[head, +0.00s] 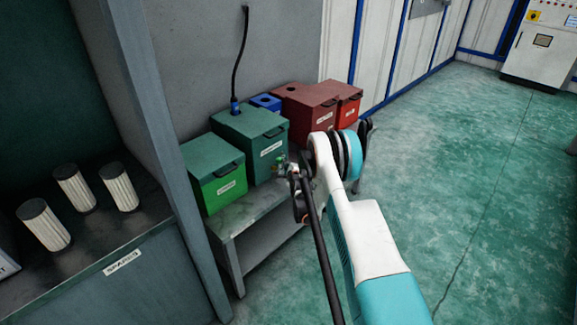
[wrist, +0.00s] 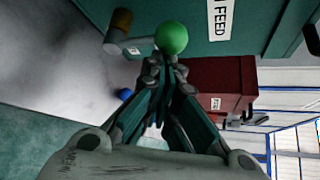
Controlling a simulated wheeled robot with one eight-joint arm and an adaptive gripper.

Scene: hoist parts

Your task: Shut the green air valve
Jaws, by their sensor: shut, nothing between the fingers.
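The green air valve shows in the wrist view as a round green knob (wrist: 171,38) at the front of a dark green box (wrist: 262,28) labelled "...N FEED". A pale fitting and a brass-coloured cylinder (wrist: 121,23) lie to the knob's left. My gripper (wrist: 165,65) is shut and empty, its fingertips just below the knob in the picture. I cannot tell whether they touch it. In the head view a small green and brass spot (head: 280,161) shows on the front of the larger green box (head: 250,140), beside my arm's end. My arm partly hides this area.
A smaller green box (head: 215,172), a blue box (head: 265,102) and red boxes (head: 311,107) share the low grey bench (head: 240,215). A black hose (head: 240,55) rises from the larger green box. White ribbed cylinders (head: 74,187) stand on the left shelf. The floor to the right is clear.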

